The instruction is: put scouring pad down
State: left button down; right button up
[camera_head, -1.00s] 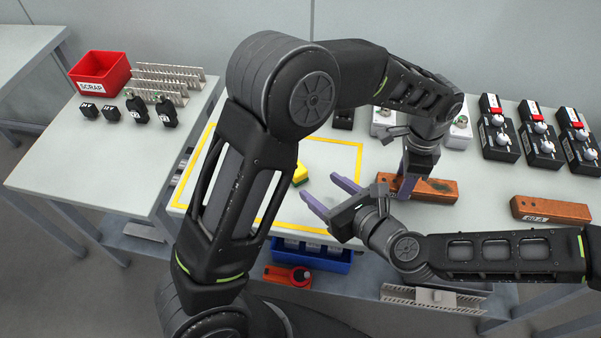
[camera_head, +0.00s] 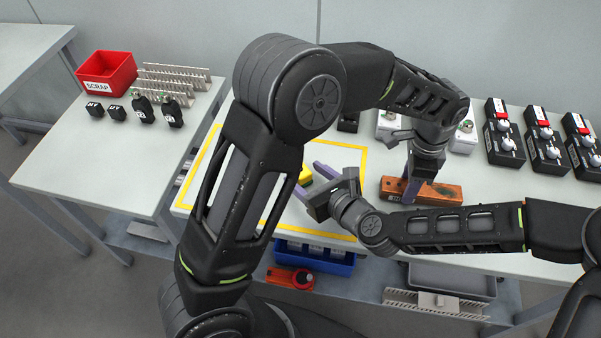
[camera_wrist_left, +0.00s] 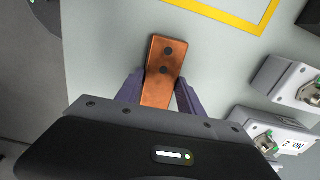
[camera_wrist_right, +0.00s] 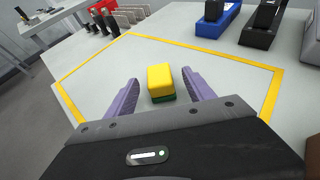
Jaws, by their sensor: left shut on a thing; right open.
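The scouring pad is a yellow and green block (camera_wrist_right: 160,82) lying on the table inside the yellow taped outline; in the head view only a yellow part (camera_head: 322,171) shows behind my right gripper. My right gripper (camera_head: 309,182) is open, its purple fingers pointing at the pad, one to each side in the right wrist view, with clear gaps. My left gripper (camera_head: 411,190) is shut on an orange-brown bar (camera_head: 440,192). The bar, with dark holes, shows between its fingers in the left wrist view (camera_wrist_left: 163,62). The bar seems to rest on the table.
The yellow tape (camera_head: 275,216) bounds a mostly bare area. Black switch boxes (camera_head: 503,141) stand at the right, white boxes (camera_head: 462,138) behind my left gripper. A blue bin (camera_head: 315,257) is below the front edge. A red scrap bin (camera_head: 106,74) is on the left table.

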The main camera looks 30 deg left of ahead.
aim_at(306, 177)
jog(key=shift+x, duration=1.5)
grip_shut()
